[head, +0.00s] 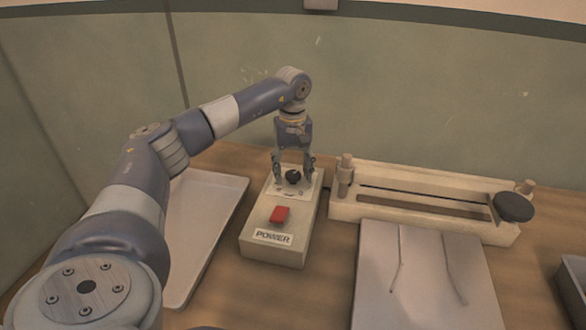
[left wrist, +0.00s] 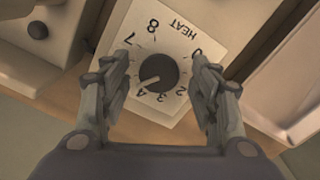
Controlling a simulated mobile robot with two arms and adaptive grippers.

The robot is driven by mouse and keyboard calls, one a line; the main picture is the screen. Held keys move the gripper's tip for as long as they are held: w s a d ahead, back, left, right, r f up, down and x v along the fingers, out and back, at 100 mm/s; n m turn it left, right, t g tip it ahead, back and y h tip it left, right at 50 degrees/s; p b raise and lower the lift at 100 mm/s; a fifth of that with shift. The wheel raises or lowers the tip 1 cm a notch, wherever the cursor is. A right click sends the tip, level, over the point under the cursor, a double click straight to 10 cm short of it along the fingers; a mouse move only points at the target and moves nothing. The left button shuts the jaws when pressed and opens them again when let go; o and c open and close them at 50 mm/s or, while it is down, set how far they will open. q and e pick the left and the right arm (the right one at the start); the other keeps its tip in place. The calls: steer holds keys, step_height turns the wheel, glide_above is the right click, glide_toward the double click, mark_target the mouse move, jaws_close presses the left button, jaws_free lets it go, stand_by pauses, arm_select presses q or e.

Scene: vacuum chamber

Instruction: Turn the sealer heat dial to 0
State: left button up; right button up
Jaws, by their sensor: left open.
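The sealer control box (head: 270,247) stands on the bench with a red power switch (head: 279,215) and a black heat dial (head: 293,177). In the left wrist view, the round dial (left wrist: 158,74) sits on a white plate marked HEAT (left wrist: 180,27). Its pale pointer line aims to the lower left, close to the 4. The 0 is beside the right finger; the numbers between 4 and 7 are hidden behind the left finger. My left gripper (head: 294,180) points down over the dial, open, with one finger on each side and visible gaps. My right gripper is not in view.
The sealer bar unit (head: 430,211) with a black round knob (head: 513,206) stands right of the box. A pale flat bag (head: 425,275) lies in front of it. A white tray (head: 205,215) lies to the left, partly behind my arm. A wall closes the back.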

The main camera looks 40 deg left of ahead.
arm_select(q)
steer(key=shift+c, duration=0.2)
steer(key=c, duration=1)
steer(key=shift+c, duration=0.2)
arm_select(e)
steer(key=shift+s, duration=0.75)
